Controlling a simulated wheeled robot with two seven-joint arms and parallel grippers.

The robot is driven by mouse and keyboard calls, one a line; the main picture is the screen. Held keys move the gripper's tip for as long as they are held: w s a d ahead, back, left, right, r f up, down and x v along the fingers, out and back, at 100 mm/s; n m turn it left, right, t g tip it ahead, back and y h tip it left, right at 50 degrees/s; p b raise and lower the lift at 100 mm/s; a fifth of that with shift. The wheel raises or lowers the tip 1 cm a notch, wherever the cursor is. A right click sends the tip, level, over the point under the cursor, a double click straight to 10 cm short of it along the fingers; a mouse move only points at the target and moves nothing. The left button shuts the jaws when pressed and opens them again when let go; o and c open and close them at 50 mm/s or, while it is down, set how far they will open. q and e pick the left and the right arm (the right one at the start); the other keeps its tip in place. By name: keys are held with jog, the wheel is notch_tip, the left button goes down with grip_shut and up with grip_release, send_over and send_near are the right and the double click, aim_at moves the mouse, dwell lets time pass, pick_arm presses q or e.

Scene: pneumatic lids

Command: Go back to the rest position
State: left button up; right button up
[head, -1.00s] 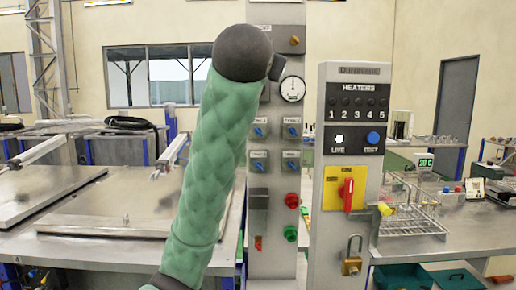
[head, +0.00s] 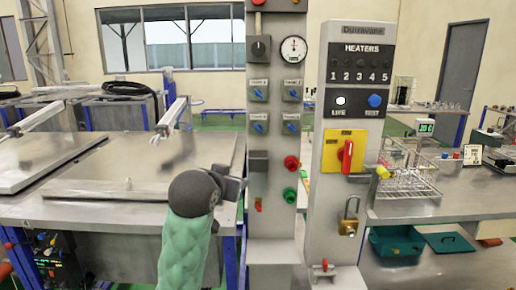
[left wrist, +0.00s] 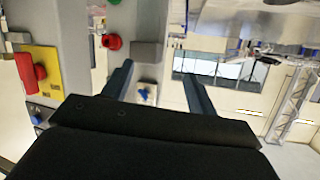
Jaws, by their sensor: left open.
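My left arm in its green quilted sleeve rises from the bottom of the head view, with a dark wrist at its top. A dark part of my left gripper (head: 230,184) shows beside the left grey control column (head: 277,215). In the left wrist view the two fingers of my left gripper (left wrist: 160,82) stand apart with nothing held between them. A blue knob (left wrist: 146,94) on the column shows beyond the gap. I cannot tell whether the gripper touches the column. My right gripper is in neither view.
A grey heater panel (head: 352,110) with a red switch (head: 346,156) and a brass padlock (head: 348,226) stands right of the column. Steel benches with flat lids (head: 110,186) are at left. A wire rack (head: 408,184) sits on the right bench; a green case (head: 396,246) is below.

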pick_arm(q)
jog(key=s+a+f+g, duration=0.2)
jog(key=s+f, duration=0.3)
jog(key=f, duration=0.6)
jog(key=s+a+f+n+g+y, duration=0.1)
jog(key=s+a+f+g, duration=0.1)
jog(key=s+f, duration=0.6)
jog(key=s+a+f+g, duration=0.1)
jog(key=s+f+g, duration=0.15)
jog(key=f, duration=1.05)
jog(key=s+a+f+g, duration=0.1)
jog(key=s+f+g, duration=0.1)
jog(key=s+f, duration=0.7)
jog(key=s+f+g, duration=0.3)
jog(key=s+f, duration=0.6)
jog(key=s, duration=0.6)
jog(key=shift+s+a+f+n+y+p, duration=0.2)
jog(key=shift+a+n+y+p, duration=0.1)
jog(key=shift+a+n+p, duration=0.1)
jog(key=shift+w, duration=0.1)
